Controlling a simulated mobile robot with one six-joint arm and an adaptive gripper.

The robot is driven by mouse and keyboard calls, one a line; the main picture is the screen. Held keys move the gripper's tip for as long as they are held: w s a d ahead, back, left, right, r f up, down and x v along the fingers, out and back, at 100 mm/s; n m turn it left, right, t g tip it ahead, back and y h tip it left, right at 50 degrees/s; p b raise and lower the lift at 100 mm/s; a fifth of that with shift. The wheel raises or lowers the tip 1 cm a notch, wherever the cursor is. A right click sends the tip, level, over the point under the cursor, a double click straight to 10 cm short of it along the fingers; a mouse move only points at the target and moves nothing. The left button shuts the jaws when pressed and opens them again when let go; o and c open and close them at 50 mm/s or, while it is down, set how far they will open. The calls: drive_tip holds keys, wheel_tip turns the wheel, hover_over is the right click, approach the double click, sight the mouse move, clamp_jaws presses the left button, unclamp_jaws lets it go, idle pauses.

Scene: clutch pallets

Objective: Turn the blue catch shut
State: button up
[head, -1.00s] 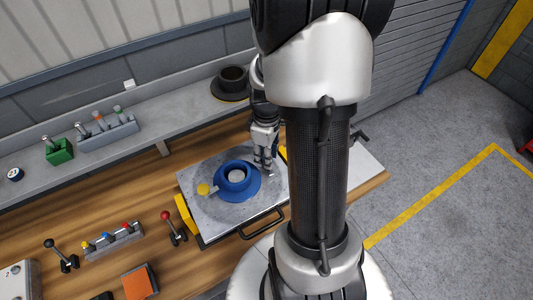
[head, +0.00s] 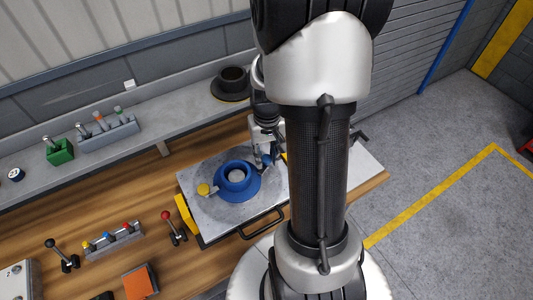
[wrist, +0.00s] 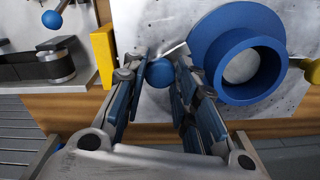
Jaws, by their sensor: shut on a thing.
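The blue catch shows in the wrist view as a blue ball knob (wrist: 160,72) with a thin pale lever running toward a blue flanged ring. My gripper (wrist: 160,78) has its fingers on either side of the knob and is shut on it. In the head view the knob (head: 267,160) shows beside my gripper (head: 262,162), at the right of the blue ring (head: 236,178). The ring sits on a grey pallet plate (head: 208,222). A second catch with a yellow knob (head: 203,189) is at the ring's left. The blue catch's pivot is not clearly visible.
Yellow blocks stand at the plate's left edge (head: 186,214) and right side (wrist: 103,55). A black handle (head: 262,224) is on its front edge. Another blue ball (wrist: 52,19) is at the wrist view's upper left. A red-knobbed lever (head: 172,228) stands left of the plate.

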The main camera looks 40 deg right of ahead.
sight(267, 158)
drive_tip(key=m, duration=0.5)
drive_tip(key=shift+m, duration=0.7)
drive_tip(key=o, duration=1.1)
drive_tip(key=shift+r, duration=0.1)
wheel_tip(267, 158, up, 12)
drive_tip(key=shift+f, duration=0.1)
idle(0.4)
